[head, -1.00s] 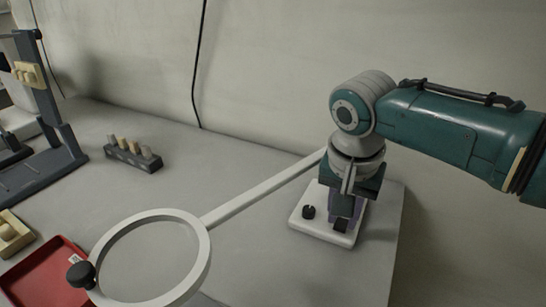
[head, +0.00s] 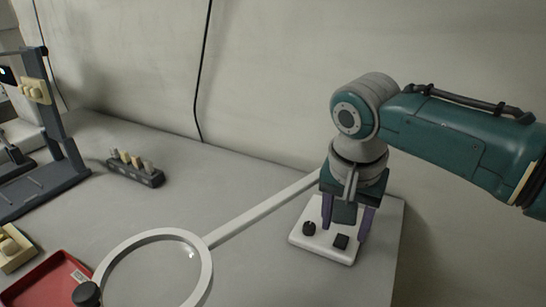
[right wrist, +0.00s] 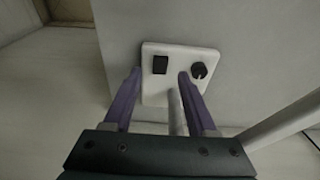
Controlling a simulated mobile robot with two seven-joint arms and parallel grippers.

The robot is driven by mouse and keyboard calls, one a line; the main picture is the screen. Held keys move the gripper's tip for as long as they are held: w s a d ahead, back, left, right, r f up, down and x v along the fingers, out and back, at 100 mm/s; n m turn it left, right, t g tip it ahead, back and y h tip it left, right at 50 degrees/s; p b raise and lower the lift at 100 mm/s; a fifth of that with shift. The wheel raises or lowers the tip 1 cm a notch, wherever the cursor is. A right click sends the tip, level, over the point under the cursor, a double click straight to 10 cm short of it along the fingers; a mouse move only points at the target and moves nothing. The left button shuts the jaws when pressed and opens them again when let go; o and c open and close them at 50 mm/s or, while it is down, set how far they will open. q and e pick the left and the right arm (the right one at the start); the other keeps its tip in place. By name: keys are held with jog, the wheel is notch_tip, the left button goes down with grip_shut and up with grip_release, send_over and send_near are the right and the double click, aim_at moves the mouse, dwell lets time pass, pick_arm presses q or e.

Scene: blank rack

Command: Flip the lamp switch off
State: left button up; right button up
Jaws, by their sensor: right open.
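The lamp has a white base (head: 322,252) at the right end of the table, a white arm (head: 258,213) and a ring-shaped head (head: 206,270) in the front. On the base are a black rocker switch (head: 341,241) and a round black knob (head: 309,228). In the right wrist view the switch (right wrist: 160,65) is ahead of the left finger and the knob (right wrist: 198,70) ahead of the right one. My right gripper (head: 345,228) is open and empty over the base, its purple fingers pointing down behind the switch. My left gripper is not in view.
A dark holder with several pegs (head: 136,170) stands at the back left. A dark stand (head: 60,120) is at the far left, with a red tray (head: 45,283) and a beige block (head: 14,250) in front.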

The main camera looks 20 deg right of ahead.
pick_arm(q)
notch_tip(320, 180, up, 3)
jog(key=shift+f+p, duration=0.2)
jog(key=shift+p, duration=0.7)
pick_arm(e)
notch_tip(320, 180, up, 7)
jog(key=a, duration=0.1)
jog(key=shift+s+r, duration=0.15)
jog(key=shift+s, duration=0.25)
pick_arm(q)
jog(key=shift+d, duration=0.15)
